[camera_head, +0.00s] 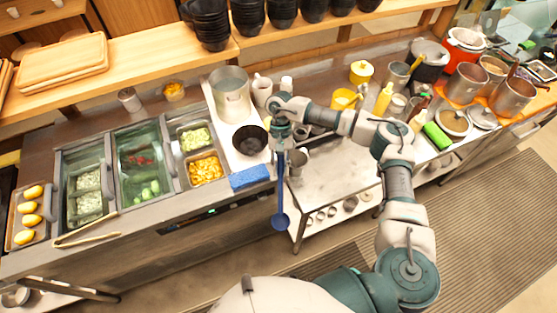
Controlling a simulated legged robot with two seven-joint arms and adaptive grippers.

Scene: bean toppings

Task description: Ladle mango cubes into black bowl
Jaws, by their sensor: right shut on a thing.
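My right gripper (281,139) is shut on the handle of a blue ladle (281,221). The ladle hangs down with its bowl at the lower end, in front of the counter edge; I cannot make out anything in it. The mango cubes (206,170) lie in a metal pan in the counter, left of the ladle. The black bowl (250,140) stands on a white board between the mango pan and my right gripper. My left gripper is not in view.
A blue sponge (250,177) lies at the counter's front edge, between the mango and the ladle. A tall metal pot (231,94) stands behind the black bowl. Tongs (86,231) lie at the left front. Stacked black bowls (208,22) stand on the shelf above.

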